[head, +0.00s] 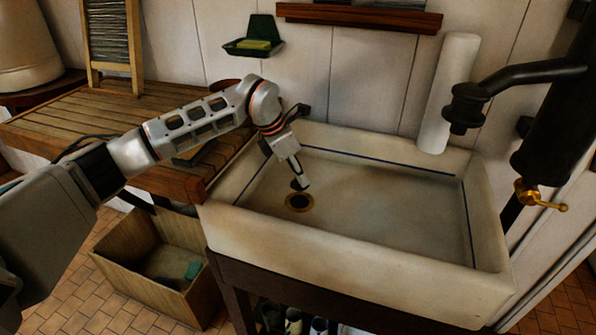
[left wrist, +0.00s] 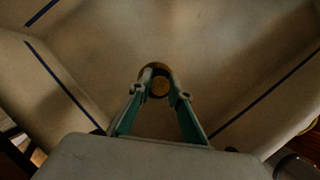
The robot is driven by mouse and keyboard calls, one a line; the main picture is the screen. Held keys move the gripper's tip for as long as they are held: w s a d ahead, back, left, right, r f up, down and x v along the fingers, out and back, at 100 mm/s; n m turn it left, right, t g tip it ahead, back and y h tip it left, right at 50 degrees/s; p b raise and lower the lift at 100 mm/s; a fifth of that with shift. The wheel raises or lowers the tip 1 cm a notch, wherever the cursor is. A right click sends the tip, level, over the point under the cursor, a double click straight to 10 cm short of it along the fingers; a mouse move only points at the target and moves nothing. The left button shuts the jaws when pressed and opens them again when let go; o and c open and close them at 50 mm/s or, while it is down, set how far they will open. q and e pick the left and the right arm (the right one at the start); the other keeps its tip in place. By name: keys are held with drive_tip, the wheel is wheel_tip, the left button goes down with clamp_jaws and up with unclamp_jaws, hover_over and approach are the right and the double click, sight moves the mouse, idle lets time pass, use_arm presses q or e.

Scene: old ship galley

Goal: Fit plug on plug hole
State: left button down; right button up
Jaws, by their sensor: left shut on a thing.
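The sink's plug hole (head: 299,203) is a dark opening with a brass ring in the near left part of the basin floor. My left gripper (head: 298,184) reaches down into the basin, just above and behind the hole in the head view. Its fingers are shut on the small plug (head: 295,186), which is mostly hidden and looks dark there. In the left wrist view the plug (left wrist: 160,86) shows as a brownish disc between the fingertips, with the brass-rimmed hole (left wrist: 149,69) partly hidden behind it. The plug appears apart from the hole. My right gripper is not in view.
The white sink (head: 350,246) has raised walls around the gripper. A black pump spout (head: 515,75) overhangs its right side, and a white roll (head: 447,95) stands at the back. A slatted wooden counter (head: 80,125) adjoins on the left, with a wooden box (head: 130,262) below.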

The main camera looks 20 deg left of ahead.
sight(299, 184)
use_arm(q)
wheel_tip(299, 184, down, 3)
drive_tip(key=shift+r+b, duration=0.1)
drive_tip(key=shift+b, duration=0.75)
drive_tip(key=shift+a+f, duration=0.15)
drive_tip(key=shift+f, duration=0.2)
drive_tip(key=shift+f+b, duration=0.5)
drive_tip(key=shift+f, duration=1.05)
drive_tip(key=shift+f, duration=0.3)
drive_tip(key=shift+f+b, duration=0.3)
drive_tip(key=shift+f, duration=0.4)
drive_tip(key=c, duration=1.8)
unclamp_jaws()
